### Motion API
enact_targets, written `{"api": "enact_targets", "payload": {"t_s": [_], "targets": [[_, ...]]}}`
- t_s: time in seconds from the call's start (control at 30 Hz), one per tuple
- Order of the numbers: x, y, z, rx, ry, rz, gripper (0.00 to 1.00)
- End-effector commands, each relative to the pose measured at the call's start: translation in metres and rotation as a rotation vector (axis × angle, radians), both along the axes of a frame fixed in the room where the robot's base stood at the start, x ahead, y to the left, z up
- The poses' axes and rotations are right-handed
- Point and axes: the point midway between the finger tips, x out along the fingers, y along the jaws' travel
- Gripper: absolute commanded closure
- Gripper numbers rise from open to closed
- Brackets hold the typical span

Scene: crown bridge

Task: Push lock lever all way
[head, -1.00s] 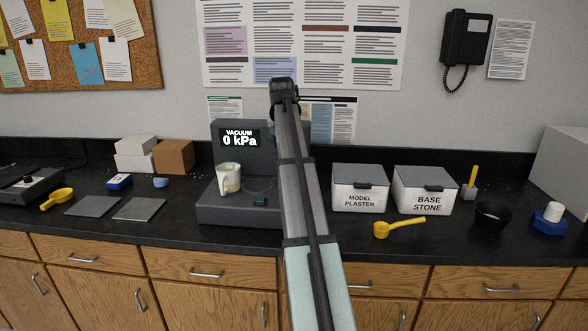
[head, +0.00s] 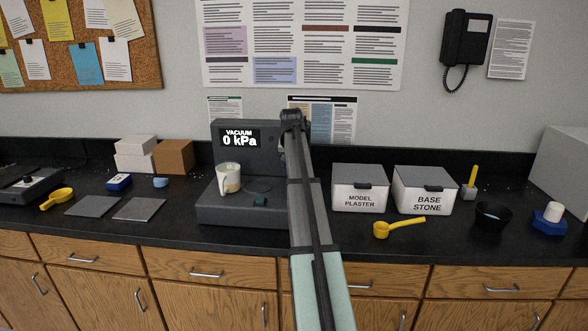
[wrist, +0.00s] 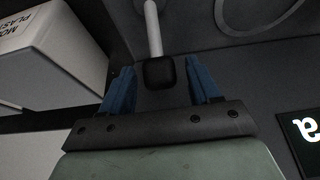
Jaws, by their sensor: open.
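The vacuum mixer (head: 215,209) stands on the counter left of my arm, and its display (head: 240,138) reads VACUUM 0 kPa. A white cup (head: 228,178) is at its front. In the wrist view a lever, a pale rod with a black square knob (wrist: 160,73), reaches down between my fingers. My gripper (wrist: 162,68) is open, with one blue finger on each side of the knob and a visible gap to both. I cannot tell the depth between knob and fingers. In the head view my arm hides the lever and my fingers.
The model plaster box (head: 359,189) and base stone box (head: 424,191) stand right of my arm. A yellow scoop (head: 398,227) lies before them. A black bowl (head: 493,217) is farther right. Two grey slabs (head: 139,209) lie left of the mixer. The wrist view shows the display edge (wrist: 305,132) at right.

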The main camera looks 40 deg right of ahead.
Motion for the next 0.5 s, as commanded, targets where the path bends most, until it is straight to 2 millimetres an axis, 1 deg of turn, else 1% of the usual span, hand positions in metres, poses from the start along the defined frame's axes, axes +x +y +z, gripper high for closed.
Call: {"api": "enact_targets", "payload": {"t_s": [0.1, 0.2, 0.5], "targets": [[0.004, -0.004, -0.012, 0.000, 0.000, 0.000, 0.38], [0.005, -0.005, -0.018, 0.001, 0.001, 0.000, 0.38], [0.006, -0.006, -0.021, -0.001, -0.001, 0.000, 0.38]]}}
